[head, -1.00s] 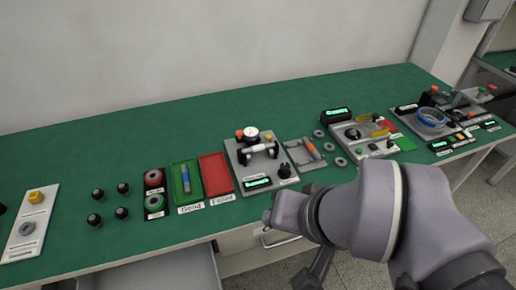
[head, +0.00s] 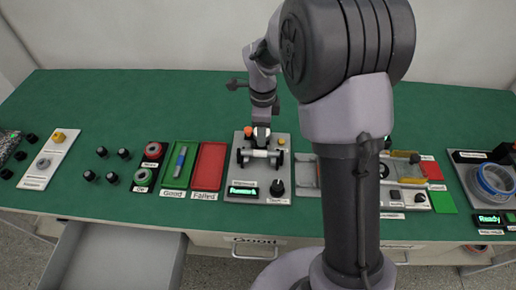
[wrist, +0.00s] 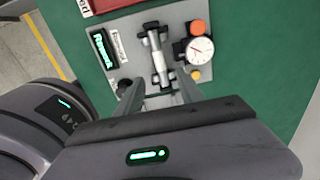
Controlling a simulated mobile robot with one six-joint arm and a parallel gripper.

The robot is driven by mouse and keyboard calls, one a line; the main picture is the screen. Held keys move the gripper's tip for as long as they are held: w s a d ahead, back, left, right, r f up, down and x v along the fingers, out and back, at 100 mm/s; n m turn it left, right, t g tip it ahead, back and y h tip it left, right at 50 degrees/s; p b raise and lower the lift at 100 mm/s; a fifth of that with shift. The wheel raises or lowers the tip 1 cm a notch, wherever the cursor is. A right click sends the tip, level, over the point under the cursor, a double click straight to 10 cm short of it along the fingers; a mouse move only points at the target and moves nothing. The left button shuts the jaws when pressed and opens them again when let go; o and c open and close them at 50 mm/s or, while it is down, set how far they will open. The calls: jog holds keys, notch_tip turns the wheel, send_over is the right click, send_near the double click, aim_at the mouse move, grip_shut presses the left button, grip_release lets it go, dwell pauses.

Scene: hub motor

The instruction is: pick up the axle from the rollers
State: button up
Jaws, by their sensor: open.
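The axle (head: 260,153), a silvery shaft, lies across dark rollers on a grey test fixture (head: 240,178). In the wrist view the axle (wrist: 158,58) lies lengthwise, beside a white dial gauge (wrist: 199,50) and an orange knob (wrist: 198,27). My gripper (wrist: 158,92) is open and empty, its two fingers pointing at the fixture on either side of the axle's near end in that picture. In the head view my gripper (head: 262,122) is above and just behind the axle, partly hiding the gauge. I cannot tell the exact height gap.
Green (head: 167,180) and red (head: 208,186) trays stand left of the fixture; the green one holds a blue and silver piece (head: 180,162). A drawer (head: 120,258) is open at the front left. My arm hides part of the stations on the right.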

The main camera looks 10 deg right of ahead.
aim_at(260, 152)
notch_tip(260, 152, down, 4)
jog(key=shift+d+b, duration=0.1)
jog(key=shift+b, duration=0.4)
jog(key=f+b, duration=0.1)
jog(key=f, duration=0.1)
jog(key=f+b, duration=0.1)
jog(key=f, duration=0.1)
jog(key=f+b, duration=0.1)
jog(key=f, duration=0.1)
jog(key=shift+w+a, duration=0.2)
jog(key=shift+a, duration=0.1)
jog(key=shift+r, duration=0.2)
grip_shut()
